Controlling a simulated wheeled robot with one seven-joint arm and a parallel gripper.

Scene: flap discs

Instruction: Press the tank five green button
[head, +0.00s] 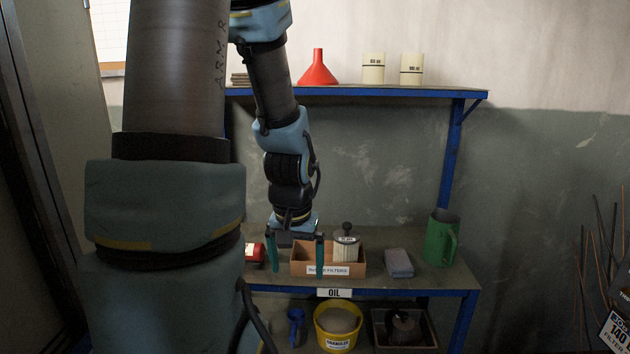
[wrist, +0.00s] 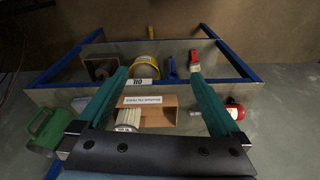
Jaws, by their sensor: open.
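No tank and no green button can be made out in either view. My gripper (head: 296,268) hangs pointing down over the middle shelf board, with its two green fingers apart and nothing between them. In the head view it is in front of a cardboard box (head: 300,258) with a filters label. In the wrist view my gripper (wrist: 158,75) is open, and the box (wrist: 165,101) shows between its fingers. A pale filter with a dark knob (head: 346,246) stands in the box. I cannot tell whether the fingers touch the box.
A green jug (head: 439,238), a grey-blue block (head: 399,263) and a red object (head: 254,252) share the blue-framed shelf's middle board. A red funnel (head: 318,69) and pale canisters stand above. A yellow bucket (head: 339,325) and dark tray (head: 404,331) are below. Rods stand at far right.

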